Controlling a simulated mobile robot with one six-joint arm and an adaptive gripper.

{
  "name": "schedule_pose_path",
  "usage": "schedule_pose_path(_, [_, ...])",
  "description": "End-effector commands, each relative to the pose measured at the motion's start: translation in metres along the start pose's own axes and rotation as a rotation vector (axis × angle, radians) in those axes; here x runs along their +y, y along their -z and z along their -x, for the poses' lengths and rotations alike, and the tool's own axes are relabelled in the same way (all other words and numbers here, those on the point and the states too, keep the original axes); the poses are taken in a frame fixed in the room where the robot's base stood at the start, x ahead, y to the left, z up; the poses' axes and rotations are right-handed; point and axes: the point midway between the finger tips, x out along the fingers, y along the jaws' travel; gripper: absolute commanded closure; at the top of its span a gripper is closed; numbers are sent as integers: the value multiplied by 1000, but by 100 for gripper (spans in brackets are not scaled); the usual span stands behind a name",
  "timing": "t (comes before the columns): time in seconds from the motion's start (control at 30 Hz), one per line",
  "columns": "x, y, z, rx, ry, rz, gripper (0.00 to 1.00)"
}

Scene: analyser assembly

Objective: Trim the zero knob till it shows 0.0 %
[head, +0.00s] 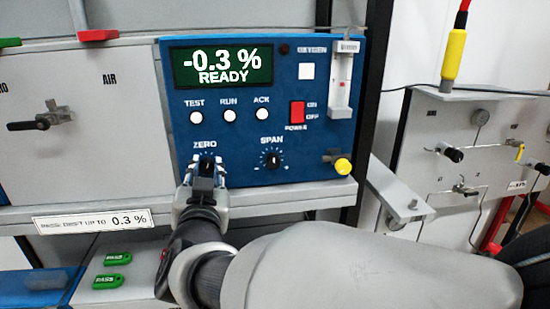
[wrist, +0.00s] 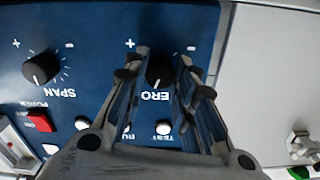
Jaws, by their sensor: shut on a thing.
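The blue analyser panel (head: 330,150) has a green display (head: 220,67) that reads -0.3 % and READY. The zero knob sits below the ZERO label, and my gripper (head: 204,172) covers most of it in the head view. In the wrist view the black zero knob (wrist: 158,72) shows between the two fingertips of my gripper (wrist: 162,75). My gripper is shut on the zero knob. The exact pointer direction of the knob is hard to make out. The span knob (head: 271,158) stands to the right of it, clear of the fingers.
White TEST, RUN and ACK buttons (head: 229,116) lie just above the knobs. A red power switch (head: 297,114), a flow tube (head: 343,80) and a yellow knob (head: 343,166) are to the right. A label (head: 92,219) on the ledge reads 0.3 %. Green PASS tags (head: 108,281) lie below.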

Motion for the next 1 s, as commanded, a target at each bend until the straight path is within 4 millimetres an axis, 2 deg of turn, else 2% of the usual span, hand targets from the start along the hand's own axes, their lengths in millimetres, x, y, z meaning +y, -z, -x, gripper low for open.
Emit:
schedule_pose_path(0.6, [0,-3,0,0,1,-554,99])
schedule_pose_path(1.0, [-1,-1,0,-1,1,-744,99])
